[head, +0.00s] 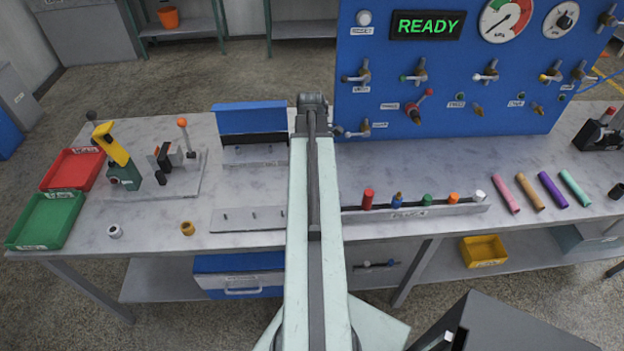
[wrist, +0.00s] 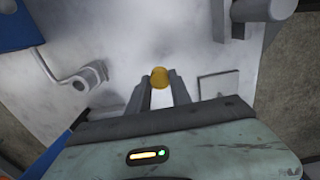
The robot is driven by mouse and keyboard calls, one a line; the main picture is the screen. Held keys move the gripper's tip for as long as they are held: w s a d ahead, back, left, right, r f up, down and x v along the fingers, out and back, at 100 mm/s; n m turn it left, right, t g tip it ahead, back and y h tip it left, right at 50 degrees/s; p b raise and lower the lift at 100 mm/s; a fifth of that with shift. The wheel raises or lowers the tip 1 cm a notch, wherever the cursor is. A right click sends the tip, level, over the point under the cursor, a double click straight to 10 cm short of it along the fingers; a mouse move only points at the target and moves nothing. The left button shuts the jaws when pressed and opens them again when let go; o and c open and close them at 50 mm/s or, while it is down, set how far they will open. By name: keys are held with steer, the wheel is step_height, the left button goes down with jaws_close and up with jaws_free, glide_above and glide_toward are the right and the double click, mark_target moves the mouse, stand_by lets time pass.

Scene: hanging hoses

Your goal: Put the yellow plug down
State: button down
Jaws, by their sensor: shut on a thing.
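The yellow plug (wrist: 159,77) is between the fingertips of my gripper (wrist: 158,86) in the wrist view. The fingers are shut on it, and its round yellow end faces the camera. A pale grey surface shows beyond it; I cannot tell whether the plug touches it. In the head view my arm reaches over the middle of the workbench (head: 240,188) and hides the gripper and the plug. The plug rack (head: 420,211) right of my arm holds red, blue, green, orange and white plugs.
A blue panel (head: 460,60) with valves and a READY display stands behind the bench. A blue-backed stand (head: 250,118) is left of my arm. Red (head: 62,184) and green (head: 65,202) trays are at far left. Several coloured tubes lie right of the rack. A grey fitting (wrist: 80,82) is left of the fingers.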

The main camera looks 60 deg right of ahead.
step_height(320, 180, down, 4)
steer(key=b, duration=0.4)
steer(key=shift+r, duration=0.25)
steer(key=shift+f, duration=0.2)
steer(key=c, duration=1.2)
jaws_free()
steer(key=shift+o, duration=0.2)
steer(key=shift+r, duration=0.1)
step_height(320, 180, up, 12)
steer(key=p, duration=1.2)
steer(key=shift+r, duration=0.15)
steer(key=shift+w+a, duration=0.1)
